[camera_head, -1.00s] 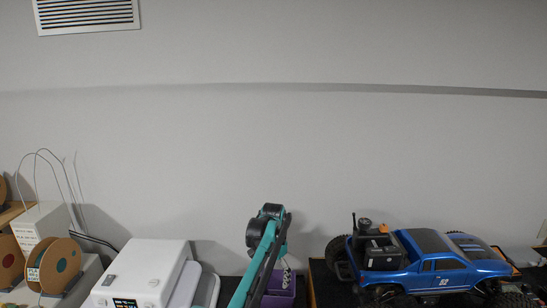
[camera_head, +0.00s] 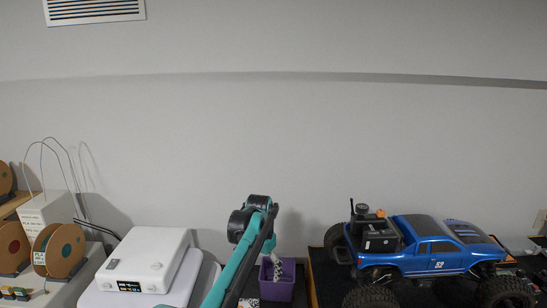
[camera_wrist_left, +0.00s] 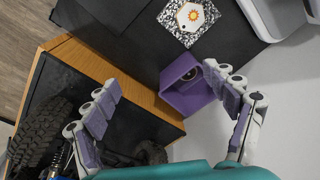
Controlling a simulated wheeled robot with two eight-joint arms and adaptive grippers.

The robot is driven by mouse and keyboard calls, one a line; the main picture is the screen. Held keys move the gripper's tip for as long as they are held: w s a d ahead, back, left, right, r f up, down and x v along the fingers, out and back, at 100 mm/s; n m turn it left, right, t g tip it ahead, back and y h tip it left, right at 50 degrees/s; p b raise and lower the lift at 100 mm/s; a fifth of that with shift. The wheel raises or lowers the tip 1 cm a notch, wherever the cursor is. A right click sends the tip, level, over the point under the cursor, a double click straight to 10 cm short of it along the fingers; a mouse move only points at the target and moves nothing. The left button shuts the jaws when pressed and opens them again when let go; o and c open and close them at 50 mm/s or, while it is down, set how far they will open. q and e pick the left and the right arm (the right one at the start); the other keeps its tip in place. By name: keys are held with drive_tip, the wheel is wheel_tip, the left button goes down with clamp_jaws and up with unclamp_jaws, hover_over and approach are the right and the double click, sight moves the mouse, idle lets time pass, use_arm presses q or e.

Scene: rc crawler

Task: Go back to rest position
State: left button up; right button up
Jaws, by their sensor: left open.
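My left arm is the teal and black one in the head view, its elbow raised in front of the wall. My left gripper (camera_head: 275,266) is partly hidden by that arm and shows in front of a purple bin (camera_head: 279,291). In the left wrist view, my left gripper (camera_wrist_left: 162,77) has its two purple-padded fingers spread wide with nothing between the pads. The purple bin (camera_wrist_left: 185,88) lies beyond and close to the right finger; I cannot tell whether they touch. My right gripper is in neither view.
A blue crawler car (camera_head: 437,252) stands on a dark, wood-edged surface at right; its tyre (camera_wrist_left: 45,125) shows near the left finger. A white device (camera_head: 146,262) and filament spools (camera_head: 60,251) stand at left. Above, the wall (camera_head: 280,130) is clear.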

use_arm(q)
drive_tip(key=s+a+f+n+t+b, duration=0.1)
drive_tip(key=s+a+n+t+b, duration=0.1)
drive_tip(key=s+a+b, duration=0.5)
drive_tip(key=s+a+f+n+t+b, duration=0.1)
drive_tip(key=s+a+f+n+b, duration=0.15)
drive_tip(key=s, duration=0.85)
drive_tip(key=s+a+f+n+t+b, duration=0.1)
drive_tip(key=s+f+b, duration=0.3)
drive_tip(key=s+f, duration=0.4)
drive_tip(key=s+a+f+n+t+b, duration=0.1)
drive_tip(key=s+a+f+t+b, duration=0.1)
drive_tip(key=s+f+b, duration=0.3)
drive_tip(key=s+a+f, duration=0.1)
drive_tip(key=s+f, duration=0.2)
drive_tip(key=s, duration=0.1)
drive_tip(key=shift+s+a+n, duration=0.15)
drive_tip(key=shift+a+n, duration=0.2)
drive_tip(key=shift+a, duration=0.05)
